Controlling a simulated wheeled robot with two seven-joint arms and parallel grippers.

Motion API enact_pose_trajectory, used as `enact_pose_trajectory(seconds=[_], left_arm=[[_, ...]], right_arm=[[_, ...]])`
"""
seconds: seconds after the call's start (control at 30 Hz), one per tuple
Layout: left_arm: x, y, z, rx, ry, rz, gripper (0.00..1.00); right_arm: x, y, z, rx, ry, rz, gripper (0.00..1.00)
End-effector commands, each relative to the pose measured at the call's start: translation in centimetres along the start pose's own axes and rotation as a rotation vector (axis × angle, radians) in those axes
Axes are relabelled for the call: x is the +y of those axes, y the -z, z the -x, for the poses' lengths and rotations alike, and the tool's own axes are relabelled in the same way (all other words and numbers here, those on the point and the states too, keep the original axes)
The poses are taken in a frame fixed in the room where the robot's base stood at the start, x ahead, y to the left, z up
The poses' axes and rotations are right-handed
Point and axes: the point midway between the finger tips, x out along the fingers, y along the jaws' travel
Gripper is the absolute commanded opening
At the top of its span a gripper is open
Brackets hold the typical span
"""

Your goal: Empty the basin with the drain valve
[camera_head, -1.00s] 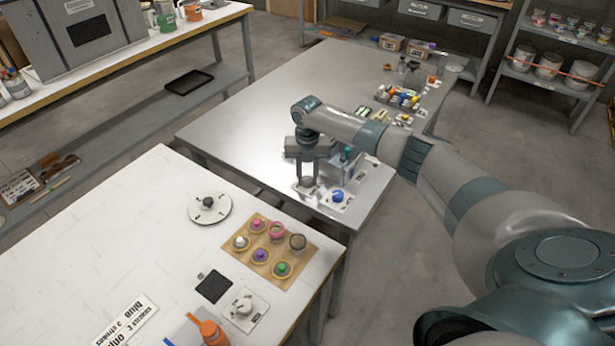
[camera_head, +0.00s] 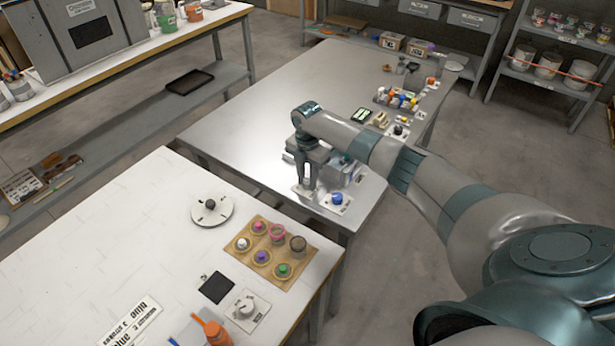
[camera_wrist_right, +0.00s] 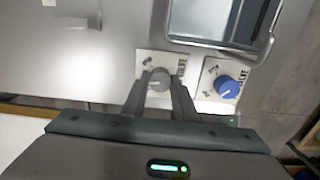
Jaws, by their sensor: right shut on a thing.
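My right gripper (camera_head: 307,188) points down at the near end of the grey metal table. In the right wrist view its two fingers are shut on a round grey knob (camera_wrist_right: 158,79), one finger on each side. The knob sits on a small white plate with markings too small to read. Beside it, a blue knob (camera_wrist_right: 227,87) stands on a similar white plate; it also shows in the head view (camera_head: 337,199). The metal basin (camera_wrist_right: 178,20) lies just behind the knobs; my gripper and arm hide much of it in the head view. My left gripper is not in view.
A white table (camera_head: 90,230) stands in front at left, with a wooden tray of colored cups (camera_head: 290,272), a round white dial and an orange bottle (camera_head: 213,333). Several small items line the grey table's right edge. Its middle (camera_head: 260,120) is clear.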

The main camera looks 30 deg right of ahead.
Motion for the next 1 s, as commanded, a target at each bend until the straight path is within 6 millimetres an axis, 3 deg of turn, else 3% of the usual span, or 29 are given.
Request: enact_pose_trajectory(seconds=[0.7,1.0], left_arm=[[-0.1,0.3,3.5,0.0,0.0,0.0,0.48],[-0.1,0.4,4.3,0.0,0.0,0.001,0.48]], right_arm=[[0.1,-0.1,0.3,0.0,-0.001,-0.671,0.04],[0.1,-0.1,0.2,-0.001,-0.002,-0.854,0.04]])
